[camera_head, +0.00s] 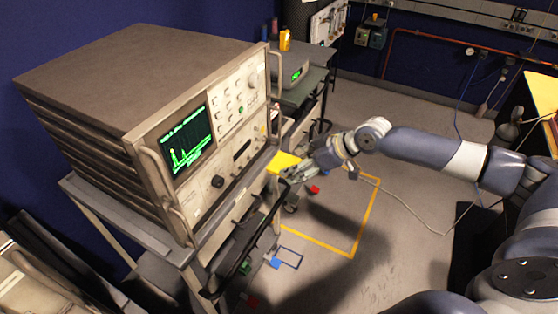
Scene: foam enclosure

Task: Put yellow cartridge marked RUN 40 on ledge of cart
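A flat yellow cartridge (283,162) is at the front right of the instrument, beside the cart's front edge; its marking is too small to read. My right gripper (297,170), its arm coming in from the right, has its fingers at the cartridge's right side and appears shut on it. The grey cart (110,218) carries a large beige instrument (140,75) with a green trace screen. I cannot tell whether the cartridge touches the cart's ledge or is just above it. My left gripper is not in view.
A black handle bar (245,245) runs along the cart's front. A second cart behind holds a device with a green display (292,73) and an orange-yellow bottle (285,40).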

